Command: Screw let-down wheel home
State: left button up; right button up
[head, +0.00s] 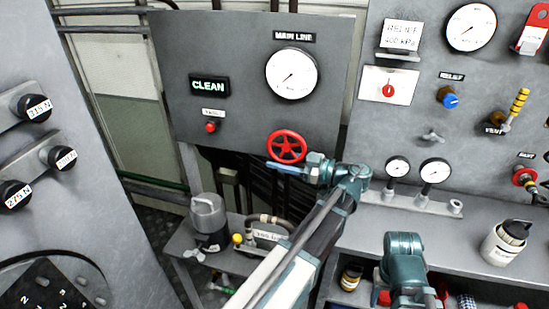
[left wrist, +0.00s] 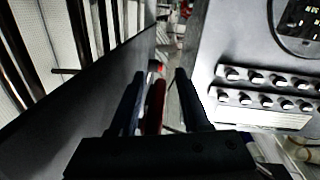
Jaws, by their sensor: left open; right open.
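The red spoked handwheel (head: 287,147) stands on the grey panel, below the MAIN LINE gauge. My left gripper (head: 272,167) reaches in from the right, with its fingers at the wheel's lower edge. In the left wrist view, the wheel's red rim (left wrist: 157,105) shows nearly edge-on between the two spread fingers of my left gripper (left wrist: 157,80). The fingers are open, and I cannot tell whether either touches the rim. The wheel's stem is hidden behind it. Only a teal part of my right arm shows at the lower right of the head view; its fingers are not visible.
The MAIN LINE gauge (head: 292,74), CLEAN sign (head: 209,86) and red button (head: 211,127) share the wheel's panel. A grey can (head: 208,216) stands on a low shelf. Two small gauges (head: 397,167) and a white jar (head: 503,244) are right of my left arm.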

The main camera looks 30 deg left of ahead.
pick_arm(q)
jog(key=shift+c, duration=0.4)
grip_shut()
jog(key=shift+f, duration=0.1)
jog(key=shift+a+f+b, duration=0.1)
jog(key=shift+f+b, duration=0.05)
jog(key=shift+b, duration=0.4)
jog(key=y+b, duration=0.1)
jog(key=b, duration=0.1)
jog(key=a+y+b, duration=0.1)
jog(key=b, duration=0.1)
jog(key=y+b, duration=0.2)
jog(key=shift+s+a+r+b, duration=0.2)
jog(key=shift+s+r+b, duration=0.1)
jog(key=shift+b, duration=0.05)
jog(key=shift+s+a+r+m+g+y+b, duration=0.1)
jog(key=shift+a+r+m+g+y+b, duration=0.1)
jog(key=shift+y+b, duration=0.3)
jog(key=shift+a+r+m+g+y+b, duration=0.1)
jog(key=shift+r+g+y+b, duration=0.1)
jog(key=shift+y+b, duration=0.3)
jog(key=shift+r+y+b, duration=0.35)
jog(key=shift+y+b, duration=0.15)
